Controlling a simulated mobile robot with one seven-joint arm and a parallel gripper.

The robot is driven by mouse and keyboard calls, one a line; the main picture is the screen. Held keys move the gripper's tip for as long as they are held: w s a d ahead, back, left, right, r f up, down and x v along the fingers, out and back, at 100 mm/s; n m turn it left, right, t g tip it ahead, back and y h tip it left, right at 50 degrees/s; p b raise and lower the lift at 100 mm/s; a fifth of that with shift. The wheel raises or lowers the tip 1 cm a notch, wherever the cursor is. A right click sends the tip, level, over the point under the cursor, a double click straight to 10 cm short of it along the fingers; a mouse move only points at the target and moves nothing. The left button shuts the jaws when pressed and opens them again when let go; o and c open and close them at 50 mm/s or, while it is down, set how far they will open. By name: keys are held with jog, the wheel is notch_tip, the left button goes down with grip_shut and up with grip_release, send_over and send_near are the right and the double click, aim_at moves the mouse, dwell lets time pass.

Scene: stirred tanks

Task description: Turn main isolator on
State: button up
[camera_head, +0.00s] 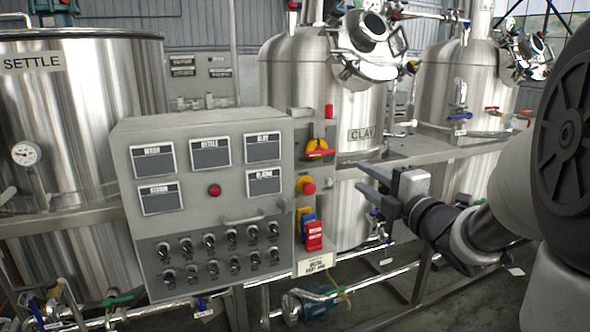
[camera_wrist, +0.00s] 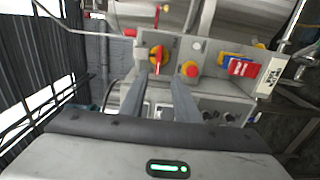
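The main isolator appears to be the red rotary handle on a yellow plate (camera_head: 318,149), on the grey side panel right of the control cabinet. Its handle lies roughly level in the head view. The isolator (camera_wrist: 157,55) also shows ahead of the fingertips in the wrist view, where the picture is turned and the handle looks upright. My gripper (camera_head: 364,179) is right of the isolator and a little lower, apart from it. Its two fingers (camera_wrist: 157,84) are spread with nothing between them.
A red emergency button on yellow (camera_head: 307,187) sits below the isolator. Blue and red tags (camera_head: 313,235) hang lower. The grey control cabinet (camera_head: 205,215) with labelled screens, knobs and a handle stands at left. Steel tanks (camera_head: 320,100) and pipes are behind. Space between gripper and panel looks clear.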

aim_at(325, 154)
jog(key=x, duration=1.7)
jog(key=shift+w+a, duration=0.2)
grip_shut()
